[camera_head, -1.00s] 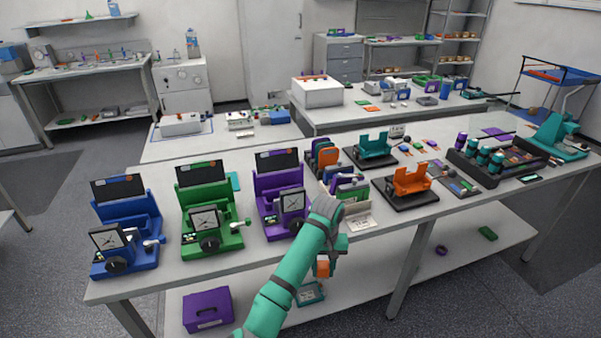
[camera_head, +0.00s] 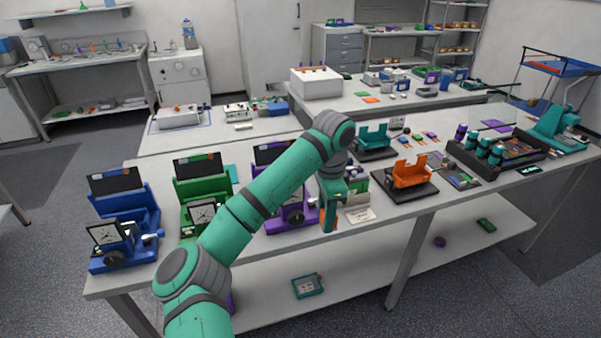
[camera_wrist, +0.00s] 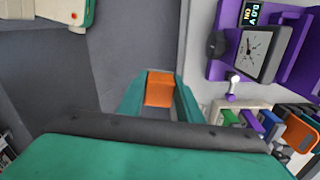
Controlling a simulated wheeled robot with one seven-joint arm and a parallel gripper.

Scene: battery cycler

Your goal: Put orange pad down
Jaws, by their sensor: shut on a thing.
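My gripper (camera_wrist: 160,88) is shut on an orange pad (camera_wrist: 159,89), which sits between its teal fingers in the wrist view. In the head view the pad shows as a narrow orange strip (camera_head: 327,216) at the hanging gripper, near the table's front edge. The wrist view shows grey floor behind the pad and the table to its right. A rack of coloured slabs (camera_wrist: 268,122) stands there, with another orange slab (camera_wrist: 299,133) at its right end. My arm hides most of this rack in the head view.
Blue (camera_head: 125,228), green (camera_head: 203,190) and purple (camera_wrist: 262,45) devices stand in a row along the table (camera_head: 248,245). An orange holder (camera_head: 411,173) and a teal holder (camera_head: 374,140) stand to the right. A teal tray (camera_head: 307,286) lies on the lower shelf.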

